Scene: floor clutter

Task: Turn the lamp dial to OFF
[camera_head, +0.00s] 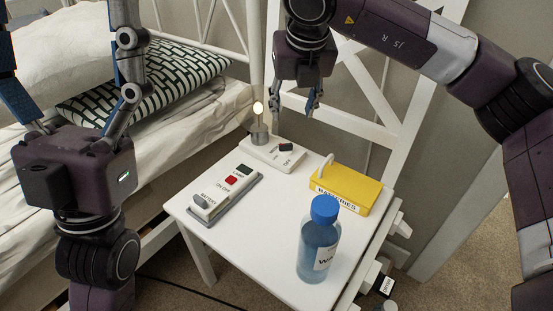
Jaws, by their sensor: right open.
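The lamp (259,132) stands at the back of the white table, its small bulb glowing at the top. Its white base (262,150) carries a dark dial (286,147) with small printed labels beside it, too small to read surely. The dial's exact setting is hard to tell. My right gripper (296,110) points down, open and empty, above and slightly behind the dial, apart from it. My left gripper (60,40) is at the left, fingers up and wide apart, empty, over the bed side; its fingertips run to the picture's top edge.
On the table (290,203) are a battery box with a red switch (232,180), a yellow batteries case (346,186) and a blue-capped water bottle (319,245). The bed (190,120) is left. A white frame (376,90) stands behind.

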